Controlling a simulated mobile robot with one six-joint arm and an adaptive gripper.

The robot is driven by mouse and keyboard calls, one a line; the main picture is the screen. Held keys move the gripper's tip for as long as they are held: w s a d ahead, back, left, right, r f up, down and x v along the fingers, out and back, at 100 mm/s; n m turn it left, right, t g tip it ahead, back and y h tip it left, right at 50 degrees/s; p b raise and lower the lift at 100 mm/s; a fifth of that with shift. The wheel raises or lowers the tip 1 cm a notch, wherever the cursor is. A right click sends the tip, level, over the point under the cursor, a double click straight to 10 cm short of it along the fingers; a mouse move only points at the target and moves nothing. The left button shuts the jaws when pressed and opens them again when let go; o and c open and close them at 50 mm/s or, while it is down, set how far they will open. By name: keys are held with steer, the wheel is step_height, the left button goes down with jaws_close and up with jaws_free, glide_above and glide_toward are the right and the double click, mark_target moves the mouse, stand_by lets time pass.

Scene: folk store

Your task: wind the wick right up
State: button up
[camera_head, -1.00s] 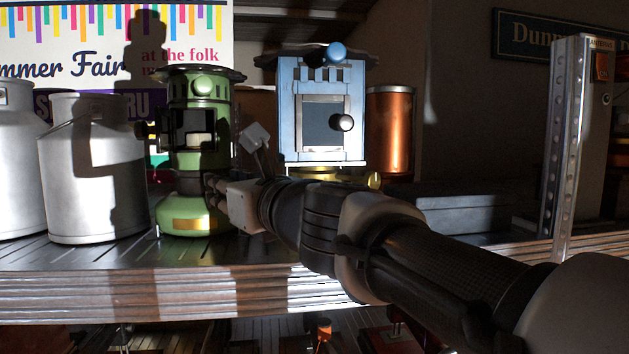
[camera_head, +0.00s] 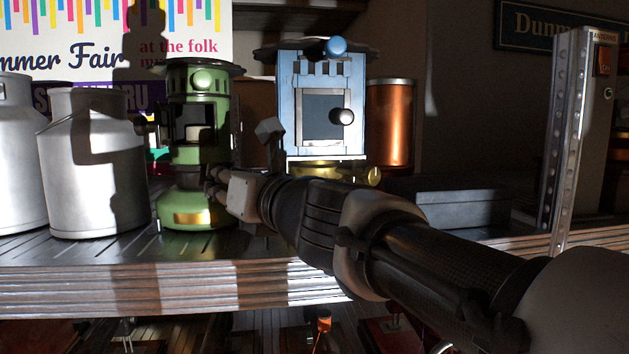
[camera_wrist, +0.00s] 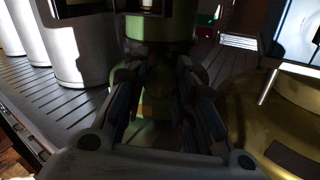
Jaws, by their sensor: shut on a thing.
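The green heater (camera_head: 193,150) stands upright on the slatted shelf, with a dark window in its body and a brass plate low on its front. My gripper (camera_head: 213,182) reaches in from the right, against the right side of its lower body. In the wrist view, both fingers of my gripper (camera_wrist: 157,78) are at the green heater (camera_wrist: 160,35), around a small part on its side. They are shut on that part, which looks to be the wick knob, mostly hidden by the fingers. The wick itself cannot be made out.
A blue heater (camera_head: 322,95) with a brass base (camera_head: 318,172) stands close to the right of my gripper. Metal milk churns (camera_head: 90,180) stand to the left. A copper cylinder (camera_head: 390,125) and a grey box (camera_head: 460,205) are behind my arm. A metal post (camera_head: 565,140) rises at right.

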steer(key=o, duration=1.1)
steer(key=v, duration=1.2)
steer(key=shift+s+a, duration=0.1)
